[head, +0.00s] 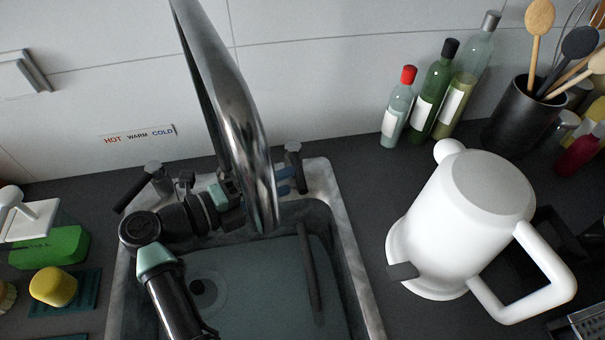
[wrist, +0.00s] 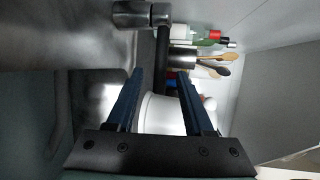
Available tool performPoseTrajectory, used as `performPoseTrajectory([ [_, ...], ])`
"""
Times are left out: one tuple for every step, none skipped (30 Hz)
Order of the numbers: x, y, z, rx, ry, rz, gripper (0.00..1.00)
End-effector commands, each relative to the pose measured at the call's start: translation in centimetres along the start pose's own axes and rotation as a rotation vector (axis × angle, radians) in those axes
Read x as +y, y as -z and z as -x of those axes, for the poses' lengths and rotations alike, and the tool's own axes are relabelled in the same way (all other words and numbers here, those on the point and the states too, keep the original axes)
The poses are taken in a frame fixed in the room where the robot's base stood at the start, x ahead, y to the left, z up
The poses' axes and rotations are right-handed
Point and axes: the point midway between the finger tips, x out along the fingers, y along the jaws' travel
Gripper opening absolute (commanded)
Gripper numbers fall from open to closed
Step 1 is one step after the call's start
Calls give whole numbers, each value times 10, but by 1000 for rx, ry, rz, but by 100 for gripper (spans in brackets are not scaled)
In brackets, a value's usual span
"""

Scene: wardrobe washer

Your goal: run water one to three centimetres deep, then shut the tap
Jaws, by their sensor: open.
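The metal tap spout (head: 230,110) arches over the sink (head: 345,255) in the head view. A left handle (head: 153,172) with a dark lever and a right handle (head: 293,150) stand at the sink's back rim. A drain (head: 197,287) shows in the bluish basin; I cannot tell whether water lies there or how deep. No stream is visible. My gripper (head: 284,180) is partly hidden behind the spout, its blue fingertips beside the right handle. In the wrist view my gripper (wrist: 161,73) is open, with a dark lever (wrist: 162,60) showing between the fingers; contact is unclear.
A white kettle (head: 465,215) stands right of the sink. Bottles (head: 435,90) and a utensil pot (head: 525,115) are behind it. A yellow sponge (head: 53,287) and green box (head: 50,247) lie left. A HOT, WARM, COLD label (head: 138,134) is on the wall.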

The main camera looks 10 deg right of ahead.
Motion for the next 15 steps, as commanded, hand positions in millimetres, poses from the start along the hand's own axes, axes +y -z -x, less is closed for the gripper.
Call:
performPoseTrajectory([
  [1, -1, 12, -5, -1, -2, 52],
  [1, -1, 18, -5, -1, -2, 52],
  [1, -1, 25, -4, -1, -1, 52],
  [1, -1, 30, -4, -1, -1, 52],
  [1, -1, 34, -3, -1, 0, 52],
  [1, -1, 40, -3, -1, 0, 52],
  [1, -1, 43, -2, -1, 0, 52],
  [1, 0, 46, -2, -1, 0, 52],
  [1, 0, 49, -1, -1, 0, 52],
  [1, 0, 51, -1, -1, 0, 52],
  [0, 0, 52, -1, 0, 0, 52],
  [0, 0, 53, 0, 0, 0, 52],
  [0, 0, 54, 0, 0, 0, 52],
  [0, 0, 54, 0, 0, 0, 52],
  [0, 0, 54, 1, 0, 0, 52],
])
